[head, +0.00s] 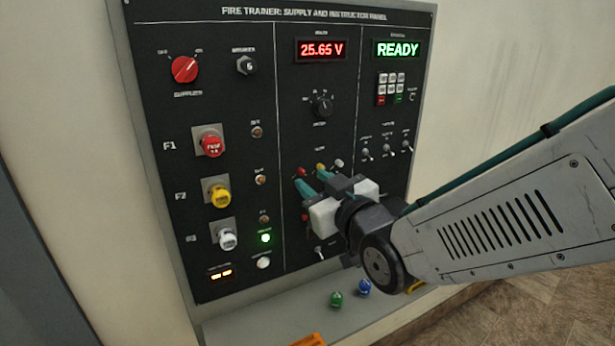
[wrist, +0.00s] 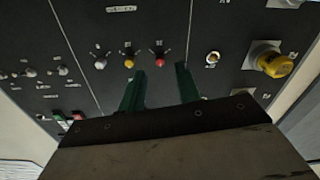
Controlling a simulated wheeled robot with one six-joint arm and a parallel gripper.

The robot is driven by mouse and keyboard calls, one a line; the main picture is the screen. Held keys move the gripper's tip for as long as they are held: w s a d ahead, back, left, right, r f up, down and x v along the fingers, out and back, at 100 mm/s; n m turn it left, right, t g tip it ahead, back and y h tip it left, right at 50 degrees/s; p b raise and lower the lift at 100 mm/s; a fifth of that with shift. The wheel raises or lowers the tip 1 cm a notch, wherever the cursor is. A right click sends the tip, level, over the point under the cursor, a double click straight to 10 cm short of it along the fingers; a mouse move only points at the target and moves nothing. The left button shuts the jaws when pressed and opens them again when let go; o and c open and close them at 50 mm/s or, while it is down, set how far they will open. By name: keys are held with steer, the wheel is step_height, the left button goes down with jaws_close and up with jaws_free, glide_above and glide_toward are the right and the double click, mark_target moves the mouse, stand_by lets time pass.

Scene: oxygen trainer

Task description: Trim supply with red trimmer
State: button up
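The red trimmer (head: 301,171) is a small red knob on the black panel, at the left end of a row of three. In the wrist view the red trimmer (wrist: 159,60) shows just beyond the fingertips, sideways between them. My gripper (head: 308,178) has its two teal fingers apart and nothing between them. In the wrist view my gripper (wrist: 160,72) is open, pointing at the panel; I cannot tell the exact gap to the knob. The red supply readout (head: 321,49) shows 25.65 V.
A yellow trimmer (head: 320,166) and a white trimmer (head: 339,162) sit close to the right of the red one. Toggle switches (head: 388,150) are farther right. Fuse knobs, such as the yellow one (head: 219,195), protrude at left. A green display (head: 398,49) reads READY. Small green (head: 336,299) and blue (head: 364,286) objects lie on the ledge below.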

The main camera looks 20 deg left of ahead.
mark_target(303, 173)
steer(key=shift+x, duration=1.65)
jaws_close()
steer(key=shift+m, duration=0.4)
steer(key=m, duration=0.6)
steer(key=shift+m, duration=0.3)
steer(key=m, duration=0.6)
steer(key=shift+m, duration=0.3)
